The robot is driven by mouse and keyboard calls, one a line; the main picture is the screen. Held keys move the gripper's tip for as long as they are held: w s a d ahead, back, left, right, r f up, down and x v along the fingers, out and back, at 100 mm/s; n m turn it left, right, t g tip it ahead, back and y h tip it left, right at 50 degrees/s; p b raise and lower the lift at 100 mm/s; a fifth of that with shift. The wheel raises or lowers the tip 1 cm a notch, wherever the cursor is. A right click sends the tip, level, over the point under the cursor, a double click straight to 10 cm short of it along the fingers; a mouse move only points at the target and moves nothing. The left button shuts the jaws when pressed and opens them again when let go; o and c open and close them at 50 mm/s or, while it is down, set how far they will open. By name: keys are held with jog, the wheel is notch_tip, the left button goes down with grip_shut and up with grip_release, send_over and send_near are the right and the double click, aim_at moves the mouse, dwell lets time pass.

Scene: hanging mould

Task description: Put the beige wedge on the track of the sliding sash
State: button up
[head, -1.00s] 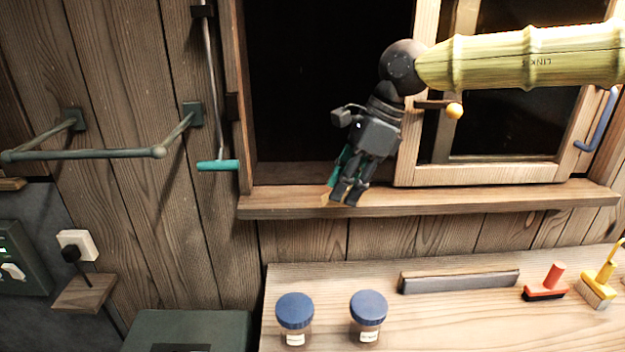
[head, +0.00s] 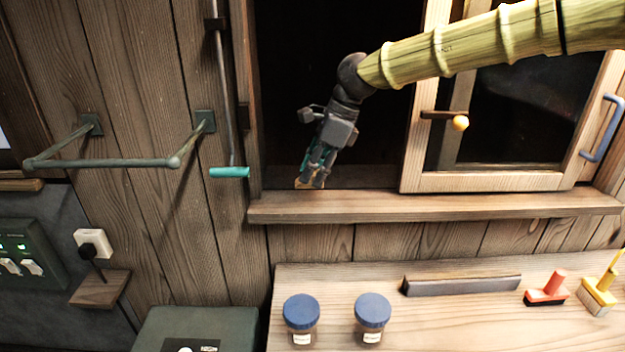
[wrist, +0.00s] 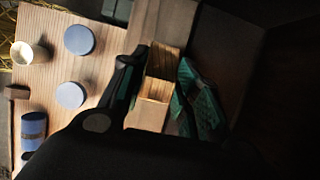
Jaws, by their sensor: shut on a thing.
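My gripper (head: 311,181) points down into the open left part of the window, with its fingers low at the inner edge of the sill. It is shut on the beige wedge (wrist: 158,62), which shows between the two teal-padded fingers in the wrist view. In the head view only a bit of the wedge shows by the fingertips. The sliding sash (head: 485,181) is a light wooden frame on the right, apart from my gripper. The track (head: 376,178) at the bottom of the opening is dark. I cannot tell whether the wedge touches it.
The sill (head: 430,206) runs below the window. A rod with a teal handle (head: 229,172) hangs just left of the opening, and a green rail (head: 100,162) juts out farther left. Below, a bench (head: 430,325) holds two blue-lidded jars (head: 301,312), a grey bar (head: 462,285) and brushes (head: 547,289).

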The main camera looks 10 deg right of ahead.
jog(key=f, duration=0.1)
jog(key=f+p, duration=0.1)
jog(key=f, duration=0.1)
jog(key=shift+w+a, duration=0.15)
jog(key=shift+w, duration=0.05)
jog(key=shift+f, duration=0.25)
jog(key=o, duration=0.9)
jog(key=shift+f, duration=0.15)
jog(key=shift+b+v, duration=0.85)
jog(key=shift+v, duration=3.1)
